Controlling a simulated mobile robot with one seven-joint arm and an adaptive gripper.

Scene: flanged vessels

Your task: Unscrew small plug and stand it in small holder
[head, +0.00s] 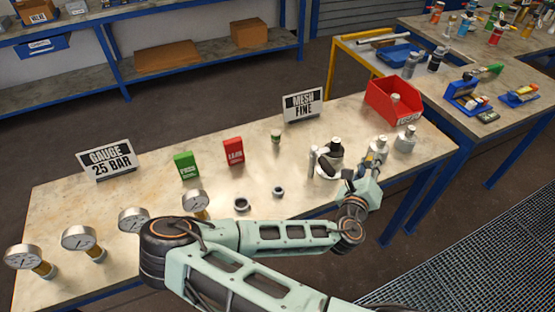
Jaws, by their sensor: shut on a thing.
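My gripper (329,162) is at the leftmost flanged vessel (328,176), near the right half of the table. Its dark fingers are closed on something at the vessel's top. The small plug is most likely what they hold, but the fingers cover it and I cannot tell whether it is still seated in its thread. Two dark rings lie near the table's front edge. The smaller ring (278,192) looks like the small holder and appears empty. The larger ring (241,204) is to its left.
More vessels (405,140) stand to the right of my gripper, beside a red bin (394,100). Several gauges (82,238) stand at the front left. Green (186,165) and red boxes (233,151) and two signs (303,104) stand farther back. The table's middle is mostly clear.

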